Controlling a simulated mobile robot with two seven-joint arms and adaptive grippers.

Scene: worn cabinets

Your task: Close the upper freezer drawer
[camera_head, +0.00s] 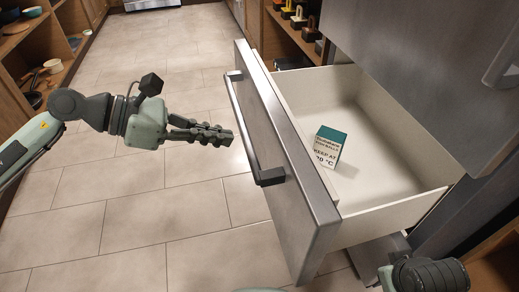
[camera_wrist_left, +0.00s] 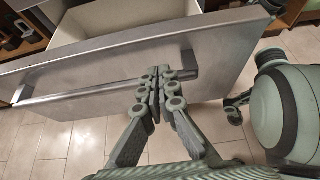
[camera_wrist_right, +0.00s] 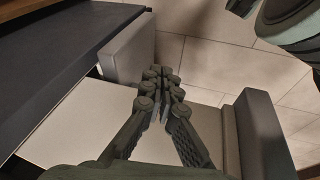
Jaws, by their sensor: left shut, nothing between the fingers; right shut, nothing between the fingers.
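The freezer drawer (camera_head: 378,165) stands pulled far out, its pale inside bare except for a small white box with a green top (camera_head: 328,147). Its steel front (camera_head: 285,150) carries a long bar handle (camera_head: 247,125). My left gripper (camera_head: 228,136) is shut and empty, in front of the drawer and pointing at the handle with a small gap. In the left wrist view its closed tips (camera_wrist_left: 160,80) overlap the handle bar and front; contact cannot be told. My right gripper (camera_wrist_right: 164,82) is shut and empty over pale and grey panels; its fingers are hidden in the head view.
The grey freezer body (camera_head: 425,60) rises behind the drawer at right. A grey panel (camera_head: 380,256) lies below the drawer, near my right arm. Open wooden shelves (camera_head: 290,40) stand behind the drawer, others at far left. The tiled floor (camera_head: 140,215) is clear.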

